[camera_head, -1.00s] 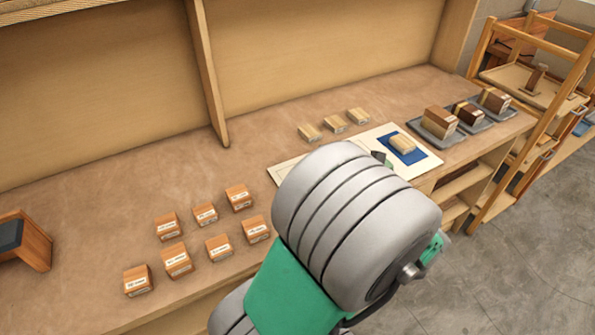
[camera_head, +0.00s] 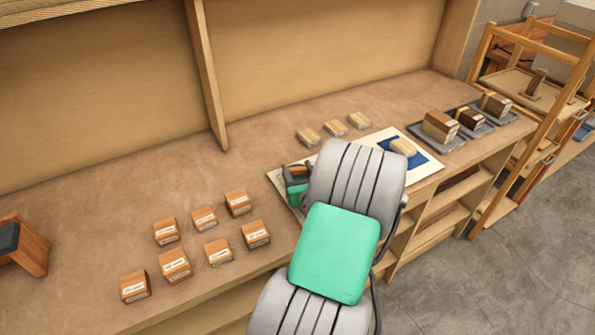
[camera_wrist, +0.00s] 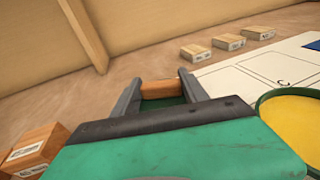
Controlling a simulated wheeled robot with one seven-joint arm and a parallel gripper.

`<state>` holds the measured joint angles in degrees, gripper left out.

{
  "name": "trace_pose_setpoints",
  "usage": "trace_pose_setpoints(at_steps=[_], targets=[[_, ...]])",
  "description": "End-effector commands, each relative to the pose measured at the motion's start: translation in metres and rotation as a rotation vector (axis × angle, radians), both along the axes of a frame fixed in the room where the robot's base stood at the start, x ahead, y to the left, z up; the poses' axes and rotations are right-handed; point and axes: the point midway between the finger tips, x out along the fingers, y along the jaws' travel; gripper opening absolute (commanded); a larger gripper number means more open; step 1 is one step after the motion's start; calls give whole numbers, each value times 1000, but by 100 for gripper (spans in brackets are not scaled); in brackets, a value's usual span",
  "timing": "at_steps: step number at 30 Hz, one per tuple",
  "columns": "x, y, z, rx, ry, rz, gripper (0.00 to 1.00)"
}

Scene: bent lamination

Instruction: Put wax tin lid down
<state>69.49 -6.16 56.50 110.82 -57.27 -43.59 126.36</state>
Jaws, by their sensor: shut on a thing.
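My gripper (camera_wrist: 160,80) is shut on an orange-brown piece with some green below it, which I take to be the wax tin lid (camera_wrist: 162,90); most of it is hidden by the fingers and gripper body. In the head view, my gripper (camera_head: 297,174) is over the left end of the white board on the bench. The open wax tin (camera_wrist: 292,118), round with a green rim and yellow inside, is to the right of my gripper in the wrist view. My arm hides the tin in the head view. I cannot tell whether the lid touches the surface.
The white board (camera_head: 424,171) carries a blue sheet (camera_head: 420,160) with a pale block (camera_head: 403,147). Pale blocks (camera_head: 334,128) lie behind it. Several labelled brown blocks (camera_head: 218,252) stand left. Grey trays (camera_head: 452,143) with blocks are at right. Bare bench (camera_head: 120,205) lies at left.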

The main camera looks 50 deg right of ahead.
Motion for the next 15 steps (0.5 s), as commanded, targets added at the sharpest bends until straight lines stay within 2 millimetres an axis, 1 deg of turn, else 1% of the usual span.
trace_pose_setpoints(at_steps=[15], targets=[[0, 0, -13, 0, 1, 0, 12]])
